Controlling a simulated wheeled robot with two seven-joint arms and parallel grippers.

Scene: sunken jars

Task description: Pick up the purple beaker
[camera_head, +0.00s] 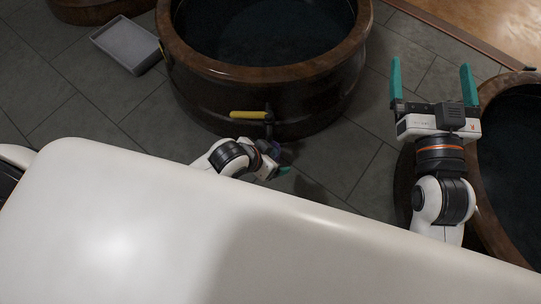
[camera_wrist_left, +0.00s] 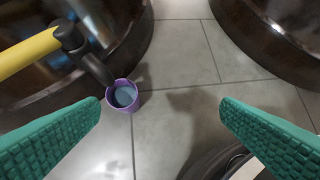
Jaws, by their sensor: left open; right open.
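The purple beaker (camera_wrist_left: 133,101) shows in the left wrist view with its open top facing the camera and a blue-grey inside. It lies left of centre, close to the left fingertip and below a black spout; I cannot tell whether they touch. In the head view only a small purple patch (camera_head: 271,149) of it shows, mostly hidden by my left wrist. My left gripper (camera_wrist_left: 161,104) is open, with nothing held between its teal fingers; in the head view it is partly hidden. My right gripper (camera_head: 431,72) is open and empty, at the right.
A large dark jar (camera_head: 270,90) with a wooden rim stands behind the beaker. Its yellow handle (camera_head: 248,114) and black spout jut out near my left gripper. Another jar (camera_head: 515,140) stands at the right. A grey tray (camera_head: 127,45) lies on the tiled floor, which is largely clear.

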